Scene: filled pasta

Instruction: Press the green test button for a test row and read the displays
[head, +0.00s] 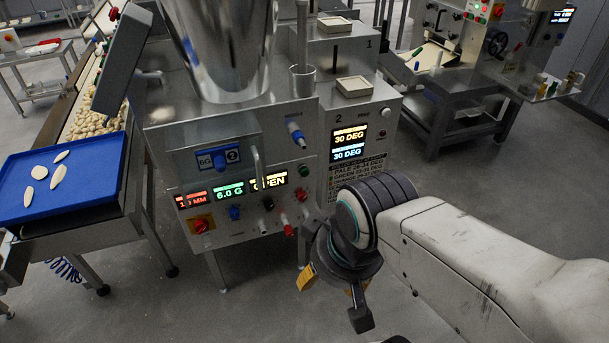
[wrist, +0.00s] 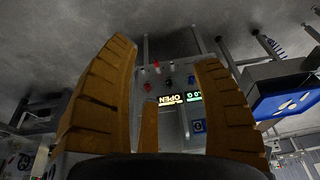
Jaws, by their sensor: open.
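The steel machine (head: 160,150) stands ahead of my gripper, with buttons and displays on its front. A small green button (head: 304,171) sits right of the yellow display reading OPEN (head: 268,181). Two displays at right both read 30 DEG, one yellow (head: 350,136) and one blue (head: 348,153). My gripper (head: 334,299) is open and empty, apart from the panel. In the wrist view its fingers (wrist: 167,62) frame the panel, seen upside down.
A blue tray (head: 100,146) with several pale pasta pieces lies at left, beside a conveyor of pasta. Red knobs (head: 201,226) and a blue knob (head: 235,213) stick out along the panel's lower part. Another machine (head: 470,60) stands behind at right. The floor between is clear.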

